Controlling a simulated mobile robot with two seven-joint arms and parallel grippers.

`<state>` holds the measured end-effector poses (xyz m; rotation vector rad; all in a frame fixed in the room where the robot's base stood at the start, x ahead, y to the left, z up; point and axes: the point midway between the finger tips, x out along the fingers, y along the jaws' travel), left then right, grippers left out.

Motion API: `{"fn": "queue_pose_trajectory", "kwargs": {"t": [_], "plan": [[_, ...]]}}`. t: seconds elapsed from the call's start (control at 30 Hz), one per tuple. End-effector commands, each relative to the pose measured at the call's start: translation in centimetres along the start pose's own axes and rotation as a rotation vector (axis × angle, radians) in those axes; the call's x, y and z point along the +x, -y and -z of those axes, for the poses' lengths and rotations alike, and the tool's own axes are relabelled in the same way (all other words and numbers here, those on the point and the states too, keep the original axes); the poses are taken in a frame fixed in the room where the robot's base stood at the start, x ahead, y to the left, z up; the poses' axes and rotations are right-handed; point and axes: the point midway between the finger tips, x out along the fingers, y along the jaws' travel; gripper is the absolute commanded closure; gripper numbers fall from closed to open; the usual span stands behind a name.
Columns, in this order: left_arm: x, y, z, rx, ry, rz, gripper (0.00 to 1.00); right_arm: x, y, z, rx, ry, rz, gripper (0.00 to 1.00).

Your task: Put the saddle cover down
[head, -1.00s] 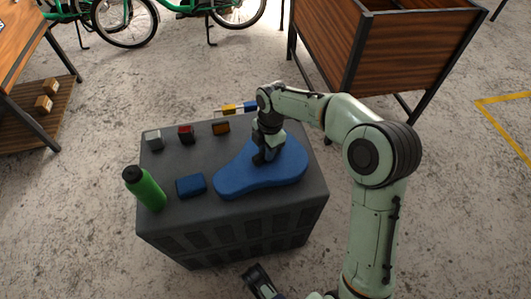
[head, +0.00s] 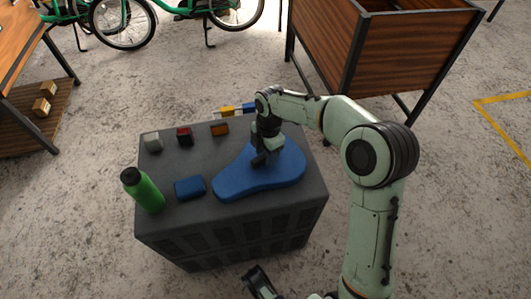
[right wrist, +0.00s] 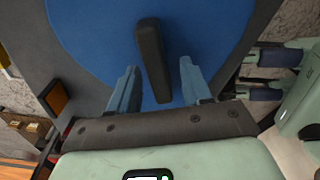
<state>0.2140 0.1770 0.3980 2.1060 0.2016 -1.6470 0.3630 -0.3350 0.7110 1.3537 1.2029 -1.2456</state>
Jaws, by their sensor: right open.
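The saddle cover (head: 240,181) is a broad blue saddle-shaped piece, lying flat on the dark grey crate (head: 185,227). My right gripper (head: 264,158) is over its wider far part. In the right wrist view, the blue cover (right wrist: 90,35) fills much of the picture, with a dark upright bar (right wrist: 152,58) on it. The two fingers of the right gripper (right wrist: 157,88) stand apart on either side of this bar, with gaps showing. A dark gripper part of mine (head: 258,283) shows at the bottom edge of the head view; its jaw is unclear.
On the crate stand a green bottle (head: 148,192), a blue block (head: 189,188) and several small blocks along the far left edge, including a red one (head: 184,137). A wooden box (head: 412,48) stands behind on the right. Green bikes (head: 122,20) are at the back.

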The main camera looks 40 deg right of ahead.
Motion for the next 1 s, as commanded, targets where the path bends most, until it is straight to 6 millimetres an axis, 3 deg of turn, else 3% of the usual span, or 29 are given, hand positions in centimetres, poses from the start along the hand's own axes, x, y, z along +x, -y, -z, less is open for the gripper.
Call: {"fn": "queue_pose_trajectory", "kwargs": {"t": [0.3, 0.5, 0.7, 1.0], "plan": [[-2.8, -0.9, -2.8, 0.008, 0.086, -0.009, 0.57, -6.8, 0.0, 0.0, 0.000, 0.000, -0.005, 0.52], [-4.2, -1.4, -4.5, 0.012, 0.140, -0.012, 0.57, -10.3, -0.1, 0.0, 0.001, 0.001, -0.004, 0.52], [-4.7, -1.5, -5.2, 0.014, 0.166, -0.013, 0.57, -11.7, 0.0, 0.0, 0.000, 0.000, -0.002, 0.52], [-4.7, -1.5, -5.3, 0.014, 0.168, -0.012, 0.57, -11.8, 0.0, 0.0, 0.000, 0.000, 0.000, 0.52]]}}
